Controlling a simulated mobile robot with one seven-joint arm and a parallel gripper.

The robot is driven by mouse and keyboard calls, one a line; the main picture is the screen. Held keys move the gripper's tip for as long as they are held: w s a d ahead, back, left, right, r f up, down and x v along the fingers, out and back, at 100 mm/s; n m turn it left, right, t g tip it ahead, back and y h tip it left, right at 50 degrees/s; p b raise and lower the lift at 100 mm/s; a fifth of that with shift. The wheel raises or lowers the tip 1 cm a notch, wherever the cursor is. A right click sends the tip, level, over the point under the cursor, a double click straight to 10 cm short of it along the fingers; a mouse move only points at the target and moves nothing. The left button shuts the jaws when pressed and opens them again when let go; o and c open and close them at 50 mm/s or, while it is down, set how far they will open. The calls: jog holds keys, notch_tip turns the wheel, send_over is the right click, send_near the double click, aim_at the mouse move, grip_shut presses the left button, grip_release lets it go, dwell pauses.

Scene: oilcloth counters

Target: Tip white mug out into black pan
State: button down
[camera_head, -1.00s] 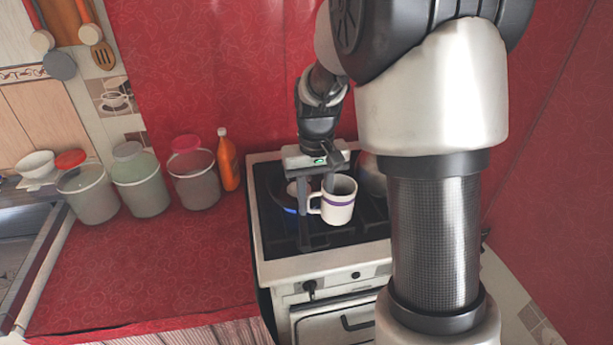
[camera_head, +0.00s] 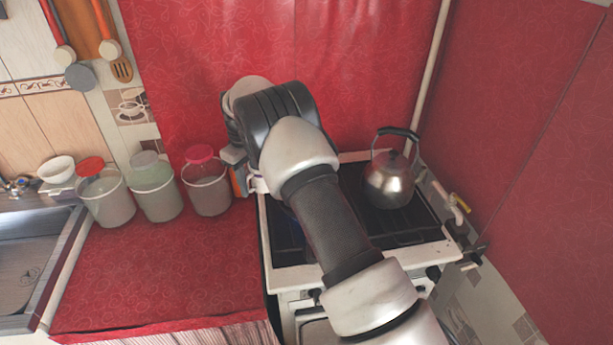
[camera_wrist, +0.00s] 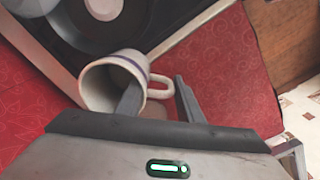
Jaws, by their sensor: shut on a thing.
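The white mug (camera_wrist: 128,67) with a purple band is in the wrist view, its mouth towards the lower left. My gripper (camera_wrist: 157,82) is shut on the mug's wall on the handle side, one finger inside the mouth and one outside past the handle. The mug looks turned on its side, but I cannot tell the exact tilt or what is inside. A dark round pan (camera_wrist: 78,38) shows at the upper left of the wrist view, beyond the mug. In the head view my arm hides the mug and most of the pan.
The stove (camera_head: 405,228) carries a steel kettle (camera_head: 388,180) at its back right. Several lidded jars (camera_head: 207,187) and a partly hidden orange bottle (camera_head: 239,181) stand left of it. The red counter (camera_head: 165,265) is clear in front.

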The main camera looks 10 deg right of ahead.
jog(key=shift+w+a, duration=0.15)
jog(key=shift+a, duration=0.15)
jog(key=shift+d, duration=0.1)
jog(key=y+b, duration=0.1)
jog(key=b, duration=0.1)
jog(key=d+y+b, duration=0.1)
jog(key=b, duration=0.1)
jog(key=d+r+y+b, duration=0.1)
jog(key=b, duration=0.1)
jog(key=shift+s+d+t+y, duration=0.2)
jog(key=shift+s+t+y, duration=0.1)
jog(key=shift+t, duration=0.1)
jog(key=d+y+b, duration=0.1)
jog(key=y+b, duration=0.1)
jog(key=b, duration=0.1)
jog(key=d+r+t+y+b, duration=0.1)
jog(key=y+b, duration=0.1)
jog(key=b, duration=0.1)
jog(key=s+d+r+y+b, duration=0.1)
jog(key=d+y+b, duration=0.1)
jog(key=b, duration=0.1)
jog(key=shift+t+y+b, duration=0.35)
jog(key=shift+t+y, duration=0.05)
jog(key=shift+f+y, duration=0.1)
jog(key=shift+y, duration=0.2)
jog(key=shift+s+d+f+y+b, duration=0.1)
jog(key=shift+d+f+y+b, duration=0.15)
jog(key=shift+y+b, duration=0.45)
jog(key=shift+d+r, duration=0.1)
jog(key=shift+r, duration=0.1)
